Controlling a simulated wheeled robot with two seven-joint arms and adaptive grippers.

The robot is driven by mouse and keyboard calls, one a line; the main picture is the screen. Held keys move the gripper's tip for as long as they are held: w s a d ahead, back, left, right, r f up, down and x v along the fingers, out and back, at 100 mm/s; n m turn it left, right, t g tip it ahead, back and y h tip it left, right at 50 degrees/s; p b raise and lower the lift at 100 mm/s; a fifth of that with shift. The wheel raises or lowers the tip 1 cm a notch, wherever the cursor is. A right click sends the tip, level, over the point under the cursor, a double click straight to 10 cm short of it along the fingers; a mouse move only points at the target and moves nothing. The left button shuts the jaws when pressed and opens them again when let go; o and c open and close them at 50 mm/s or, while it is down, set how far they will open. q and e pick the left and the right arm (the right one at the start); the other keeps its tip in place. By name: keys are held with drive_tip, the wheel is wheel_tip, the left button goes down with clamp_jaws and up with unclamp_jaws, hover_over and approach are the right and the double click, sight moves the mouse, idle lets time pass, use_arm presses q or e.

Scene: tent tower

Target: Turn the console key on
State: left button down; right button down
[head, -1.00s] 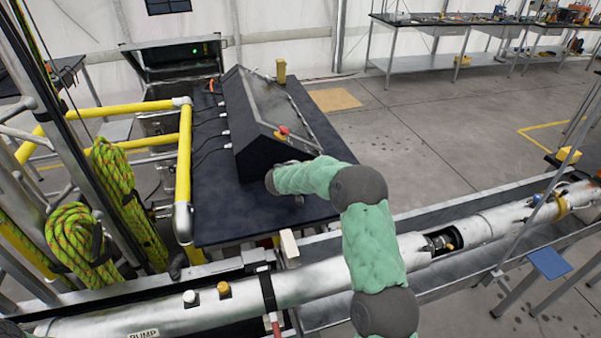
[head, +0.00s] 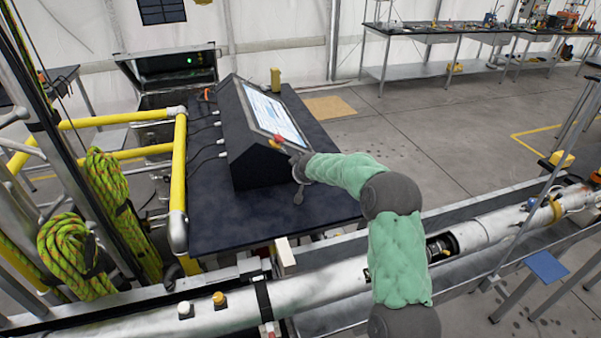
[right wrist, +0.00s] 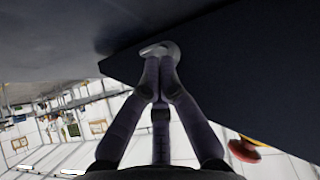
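The console (head: 258,165) is a dark sloped box on a dark blue table, and its screen (head: 272,115) is lit. A red stop button on yellow (head: 277,141) sits near its near edge; it also shows in the right wrist view (right wrist: 244,150). My right gripper (head: 300,167) is at the console's near right side, partly hidden in the head view. In the right wrist view its fingers (right wrist: 160,62) are drawn together on a small rounded metal key (right wrist: 158,47) against the dark panel. The key's exact angle is unclear. My left gripper is out of view.
The dark blue table (head: 225,225) has bare room in front of the console. Yellow rails (head: 180,180) and coiled green rope (head: 72,245) stand left. A long silver pipe (head: 330,295) runs across the front. A small yellow block (head: 276,80) stands behind the console.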

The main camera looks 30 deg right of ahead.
drive_tip(key=shift+d+f, duration=0.1)
drive_tip(key=shift+s+f, duration=0.1)
drive_tip(key=shift+s+f+p, duration=0.1)
drive_tip(key=shift+f+p, duration=0.05)
drive_tip(key=shift+p, duration=0.2)
idle(0.6)
drive_tip(key=shift+d+r+p, duration=0.1)
drive_tip(key=shift+r+p, duration=0.65)
drive_tip(key=shift+r, duration=0.7)
wheel_tip(320, 180, up, 3)
drive_tip(key=shift+f+p, duration=0.1)
drive_tip(key=shift+p, duration=0.65)
drive_tip(key=d+v, duration=0.1)
drive_tip(key=v, duration=0.9)
